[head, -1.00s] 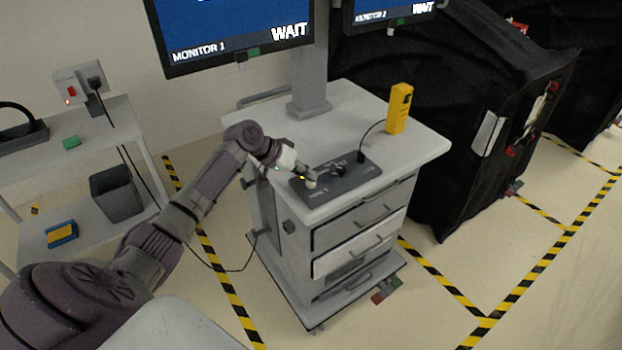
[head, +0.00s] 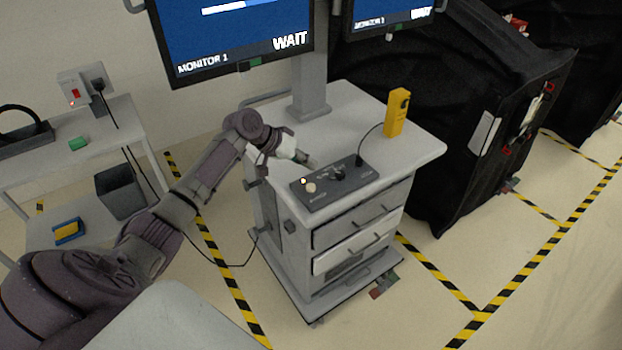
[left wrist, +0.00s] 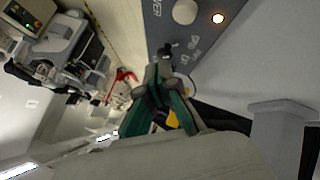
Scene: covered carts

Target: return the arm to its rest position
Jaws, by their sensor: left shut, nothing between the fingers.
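My left arm reaches in from the left in the head view. Its gripper (head: 310,163) is over the near-left part of the cart's top, just above and behind the dark control box (head: 345,185). In the left wrist view the gripper's fingers (left wrist: 166,66) are together, with nothing held between them. A pale round button (head: 310,187) and a small lit lamp (head: 303,181) on the box show clear of the fingers. The button also shows in the left wrist view (left wrist: 185,12). My right gripper is in neither view.
The grey cart (head: 420,150) carries a yellow handheld device (head: 397,112) cabled to the box, and a monitor post (head: 309,85). A black-covered cart (head: 450,140) stands at right. Striped floor tape (head: 220,270) runs between.

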